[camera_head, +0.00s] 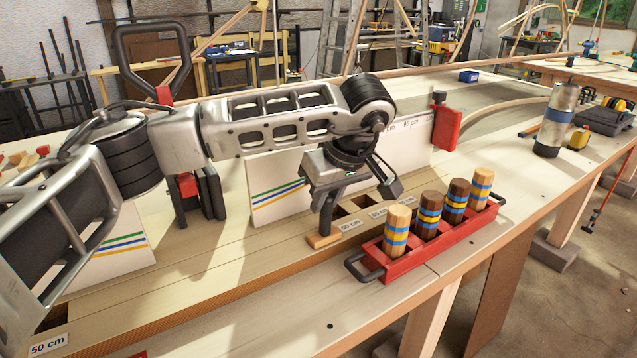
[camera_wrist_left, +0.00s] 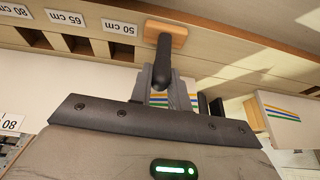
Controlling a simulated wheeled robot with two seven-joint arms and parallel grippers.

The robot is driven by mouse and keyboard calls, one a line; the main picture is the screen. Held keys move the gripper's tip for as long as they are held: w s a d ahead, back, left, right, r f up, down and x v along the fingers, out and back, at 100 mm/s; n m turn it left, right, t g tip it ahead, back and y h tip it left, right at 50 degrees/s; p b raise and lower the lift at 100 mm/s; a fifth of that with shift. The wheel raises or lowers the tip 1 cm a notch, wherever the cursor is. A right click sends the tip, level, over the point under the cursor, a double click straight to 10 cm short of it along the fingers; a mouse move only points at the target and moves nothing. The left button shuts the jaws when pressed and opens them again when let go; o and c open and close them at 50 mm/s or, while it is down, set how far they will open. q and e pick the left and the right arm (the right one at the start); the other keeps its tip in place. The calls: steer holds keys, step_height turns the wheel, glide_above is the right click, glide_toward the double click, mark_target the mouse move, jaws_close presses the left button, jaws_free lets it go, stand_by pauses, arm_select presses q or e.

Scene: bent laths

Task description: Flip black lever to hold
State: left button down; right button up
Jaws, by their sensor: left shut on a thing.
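The black lever (camera_wrist_left: 164,62) rises from a small wooden block (camera_wrist_left: 166,33) beside the "50 cm" label. In the head view the wooden block (camera_head: 322,240) sits at the near end of a row of slots. My left gripper (camera_wrist_left: 165,92) is shut on the free end of the lever. In the head view my left gripper (camera_head: 352,190) is over the block, with its arm reaching in from the left. The fingers partly hide the lever's end. My right gripper is not in view.
A red tray (camera_head: 430,243) with several blue-and-yellow-banded wooden pegs stands right of the gripper, near the bench edge. White panels (camera_head: 280,190) with coloured stripes stand behind. A metal cylinder (camera_head: 557,120) stands farther right.

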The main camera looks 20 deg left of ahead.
arm_select(q)
steer(key=shift+w+d+g+y+p, duration=0.3)
steer(key=shift+w+g+y+p, duration=0.15)
steer(key=shift+g+p, duration=0.25)
steer(key=c, duration=1.3)
jaws_free()
steer(key=v, duration=1.6)
steer(key=shift+s, duration=0.15)
